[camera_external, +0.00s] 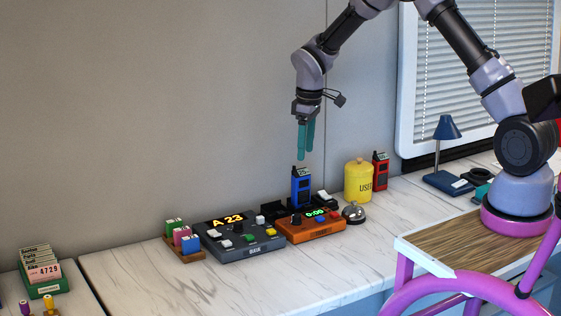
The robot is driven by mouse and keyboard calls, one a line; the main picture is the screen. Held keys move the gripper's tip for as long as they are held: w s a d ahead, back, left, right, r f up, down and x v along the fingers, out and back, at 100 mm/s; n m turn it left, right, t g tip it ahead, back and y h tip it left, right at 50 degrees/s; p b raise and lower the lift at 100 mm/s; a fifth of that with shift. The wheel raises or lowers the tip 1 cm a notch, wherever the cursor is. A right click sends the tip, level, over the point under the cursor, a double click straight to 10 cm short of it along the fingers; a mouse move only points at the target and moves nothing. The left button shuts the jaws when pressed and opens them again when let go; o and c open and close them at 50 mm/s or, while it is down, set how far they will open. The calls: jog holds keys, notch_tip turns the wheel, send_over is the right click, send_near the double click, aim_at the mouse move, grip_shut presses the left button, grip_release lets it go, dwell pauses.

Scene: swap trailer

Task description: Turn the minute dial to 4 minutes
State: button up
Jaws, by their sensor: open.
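The minute dial (296,219) seems to be the small dark knob on the orange timer box (310,232), which stands on the white marble counter. The timer's green display reads about 0:00. The dial's marks are too small to read. My gripper (305,155) hangs above and behind the timer with its teal fingers pointing down. It is open, empty and apart from everything, above the blue radio (301,187).
A dark grey box (240,240) showing "A 23" stands left of the timer. A silver bell (354,212) and yellow canister (358,181) stand to its right. A red radio (380,171) and blue lamp (446,130) are farther right. The counter in front is clear.

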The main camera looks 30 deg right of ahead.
jog(key=n, duration=0.1)
send_near(297, 215)
jog(key=shift+g, duration=0.3)
jog(key=f, duration=0.9)
jog(key=shift+w+a, duration=0.15)
jog(key=shift+w, duration=0.25)
grip_shut()
